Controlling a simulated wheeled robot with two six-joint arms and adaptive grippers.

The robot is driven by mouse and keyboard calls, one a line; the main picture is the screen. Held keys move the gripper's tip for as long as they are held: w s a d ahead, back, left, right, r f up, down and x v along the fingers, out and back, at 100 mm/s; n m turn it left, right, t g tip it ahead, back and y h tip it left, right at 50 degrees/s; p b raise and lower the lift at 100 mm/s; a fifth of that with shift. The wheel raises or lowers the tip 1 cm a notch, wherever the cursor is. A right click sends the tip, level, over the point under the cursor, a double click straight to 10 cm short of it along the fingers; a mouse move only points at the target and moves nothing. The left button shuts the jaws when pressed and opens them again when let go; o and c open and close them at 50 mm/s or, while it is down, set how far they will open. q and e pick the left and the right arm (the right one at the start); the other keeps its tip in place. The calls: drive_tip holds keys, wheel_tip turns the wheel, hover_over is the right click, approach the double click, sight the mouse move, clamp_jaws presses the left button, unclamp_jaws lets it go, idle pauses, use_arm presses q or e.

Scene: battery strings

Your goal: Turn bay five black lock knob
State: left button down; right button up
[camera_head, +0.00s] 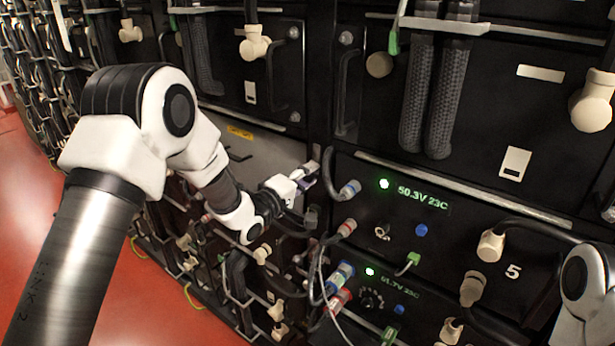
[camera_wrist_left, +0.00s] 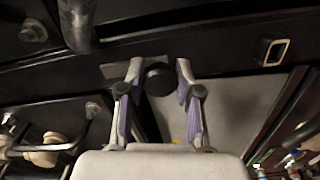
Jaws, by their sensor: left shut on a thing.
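My left gripper (camera_head: 308,178) reaches in at the middle of the head view, beside the right end of a plain grey panel (camera_head: 262,150). In the left wrist view the two purple-grey fingers of my left gripper (camera_wrist_left: 158,74) stand on either side of a round black knob (camera_wrist_left: 158,80) and are shut on it. The knob sits in front of the grey panel, close to a dark rail. My right gripper is out of view.
Right of the gripper are a lit module display (camera_head: 422,197) reading 50.3V 23C, a grey cable plug (camera_head: 349,189) and several hanging cables (camera_head: 318,270). Thick corrugated hoses (camera_head: 432,95) hang above. Red floor (camera_head: 165,300) is free at lower left.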

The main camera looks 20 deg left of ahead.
use_arm(q)
drive_tip(key=shift+n, duration=0.3)
drive_tip(key=c, duration=0.8)
unclamp_jaws()
drive_tip(key=shift+o, duration=0.2)
drive_tip(key=v, duration=1.2)
